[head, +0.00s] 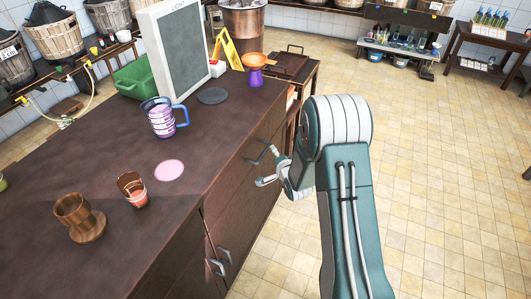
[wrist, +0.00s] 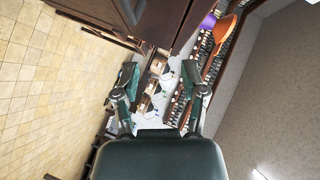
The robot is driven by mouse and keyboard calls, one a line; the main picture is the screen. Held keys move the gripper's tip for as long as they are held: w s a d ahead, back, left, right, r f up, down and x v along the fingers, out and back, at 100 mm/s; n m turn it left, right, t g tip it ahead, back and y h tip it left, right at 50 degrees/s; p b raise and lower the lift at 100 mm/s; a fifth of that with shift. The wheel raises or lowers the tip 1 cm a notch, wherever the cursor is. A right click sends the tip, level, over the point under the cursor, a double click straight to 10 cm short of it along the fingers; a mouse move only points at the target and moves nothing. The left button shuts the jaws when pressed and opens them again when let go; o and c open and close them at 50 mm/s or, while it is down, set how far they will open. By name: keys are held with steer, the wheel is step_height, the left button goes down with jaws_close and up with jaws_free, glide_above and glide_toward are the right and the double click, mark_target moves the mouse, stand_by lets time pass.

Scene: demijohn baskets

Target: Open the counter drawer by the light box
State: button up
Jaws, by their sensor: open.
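The dark brown counter (head: 110,155) fills the left of the head view, with drawer fronts and metal handles on its right side. The light box (head: 180,50), a grey panel in a white frame, stands on its far end. My gripper (head: 262,167) is open beside the upper drawer front (head: 235,180), close to a handle (head: 252,161). Contact there cannot be told. In the wrist view my open gripper (wrist: 162,84) has nothing between its fingers. A dark wooden front with a handle (wrist: 131,10) shows at the top, beyond the fingers. The drawer looks closed.
Tiled floor (head: 440,170) to the right is clear.

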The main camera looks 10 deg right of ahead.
steer(key=m+t, duration=0.1)
steer(key=m, duration=0.1)
glide_toward(265, 150)
steer(key=f+y, duration=0.1)
steer(key=x, duration=0.8)
steer(key=shift+w, duration=0.2)
steer(key=shift+w+f, duration=0.15)
steer(key=shift+w, duration=0.55)
jaws_close()
